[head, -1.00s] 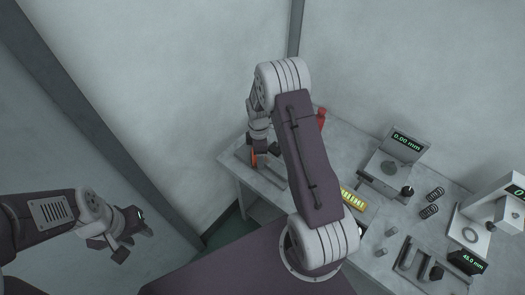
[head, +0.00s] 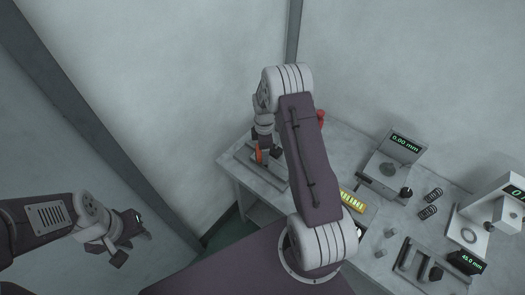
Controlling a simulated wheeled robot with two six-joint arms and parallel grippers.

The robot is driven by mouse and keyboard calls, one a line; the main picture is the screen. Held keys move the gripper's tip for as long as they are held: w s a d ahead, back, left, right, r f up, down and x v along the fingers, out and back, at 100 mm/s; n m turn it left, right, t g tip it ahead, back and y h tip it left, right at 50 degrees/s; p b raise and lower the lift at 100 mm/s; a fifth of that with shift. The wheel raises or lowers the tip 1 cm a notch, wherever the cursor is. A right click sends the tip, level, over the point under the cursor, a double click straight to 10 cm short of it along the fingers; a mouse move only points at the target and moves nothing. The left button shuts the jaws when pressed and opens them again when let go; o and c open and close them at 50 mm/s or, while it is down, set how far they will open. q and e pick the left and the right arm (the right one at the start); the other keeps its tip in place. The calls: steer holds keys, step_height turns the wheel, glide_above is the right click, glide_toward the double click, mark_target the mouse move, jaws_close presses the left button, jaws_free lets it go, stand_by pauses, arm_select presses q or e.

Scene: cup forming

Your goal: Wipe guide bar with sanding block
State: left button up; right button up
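My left gripper (head: 132,242) hangs at the lower left, away from the table, with its fingers apart and nothing seen between them. My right arm reaches over the table, and its gripper (head: 262,154) is at the table's left end, small and partly covered by the arm. A small orange-red piece (head: 259,156) shows at that gripper; it may be the sanding block, but I cannot tell whether the fingers are shut on it. Just below is a flat grey fixture with a bar (head: 269,172), possibly the guide bar. Contact with it is not clear.
The grey table (head: 348,139) holds a gauge reading 0.00 mm (head: 404,144), springs (head: 431,203), a yellow item (head: 351,199), a U-shaped tool (head: 411,259) and a tall white instrument (head: 484,222). A red object (head: 321,117) is half hidden behind my arm. Walls stand close behind.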

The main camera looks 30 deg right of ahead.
steer(key=r+p, duration=0.2)
steer(key=r, duration=0.1)
steer(key=d+r+p, duration=0.1)
steer(key=r+p, duration=0.1)
steer(key=shift+s+r, duration=0.1)
steer(key=shift+r, duration=0.1)
steer(key=shift+a+r+p, duration=0.1)
steer(key=shift+r+p, duration=0.3)
steer(key=shift+a+f, duration=0.15)
steer(key=shift+r+p, duration=0.3)
steer(key=shift+r, duration=0.15)
step_height(320, 180, up, 2)
steer(key=shift+r+p, duration=0.15)
steer(key=shift+p, duration=0.8)
